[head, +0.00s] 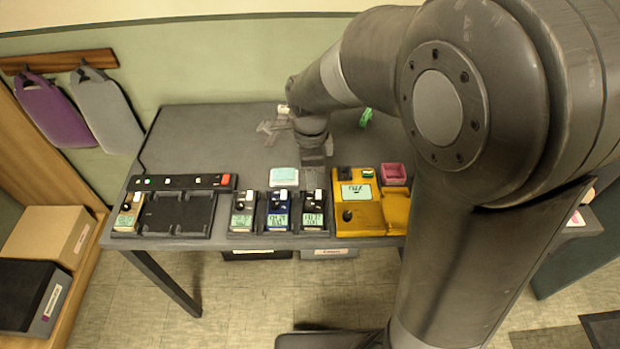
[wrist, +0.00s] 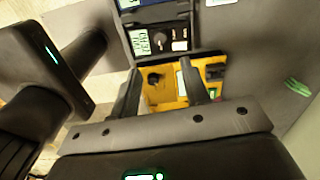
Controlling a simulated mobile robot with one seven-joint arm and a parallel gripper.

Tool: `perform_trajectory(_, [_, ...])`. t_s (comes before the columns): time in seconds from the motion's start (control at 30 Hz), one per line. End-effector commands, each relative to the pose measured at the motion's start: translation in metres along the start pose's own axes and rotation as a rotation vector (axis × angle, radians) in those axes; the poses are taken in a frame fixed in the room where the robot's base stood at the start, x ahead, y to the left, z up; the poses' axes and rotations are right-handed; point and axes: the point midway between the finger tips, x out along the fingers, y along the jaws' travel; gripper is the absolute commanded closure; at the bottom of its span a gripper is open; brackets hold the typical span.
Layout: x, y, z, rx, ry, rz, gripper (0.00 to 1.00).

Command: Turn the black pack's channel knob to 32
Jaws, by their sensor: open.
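The black pack (head: 313,222) stands at the right end of a row of three packs near the table's front edge. Its lit display is too small to read surely. In the wrist view the black pack (wrist: 136,42) lies just beyond my fingertips, with its display at left and small controls at right; the knob's setting is not legible. My gripper (head: 314,172) points down behind the pack in the head view. In the wrist view my gripper (wrist: 160,68) is open, with nothing between its fingers but the view of the yellow unit below. It appears apart from the pack.
The yellow unit (head: 372,222), with a black knob and a display, stands right of the black pack. The blue pack (head: 278,222) and a grey pack (head: 243,223) are close on its left. A black dock (head: 175,225) holds a tan pack (head: 128,218). The table's back left is clear.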

Motion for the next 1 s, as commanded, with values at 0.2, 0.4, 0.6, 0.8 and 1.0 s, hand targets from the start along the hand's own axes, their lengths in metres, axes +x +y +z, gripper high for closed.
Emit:
perform_trajectory(0.2, [0.0,0.0,0.0,-0.322,0.0,0.0,0.57])
perform_trajectory(0.4, [0.0,0.0,0.0,-0.618,0.0,0.0,0.57])
perform_trajectory(0.6, [0.003,0.0,0.0,-0.735,0.0,0.001,0.57])
perform_trajectory(0.8, [0.029,0.001,-0.001,-0.737,0.001,0.005,0.57])
perform_trajectory(1.0, [0.069,0.001,0.0,-0.736,0.001,0.005,0.57])
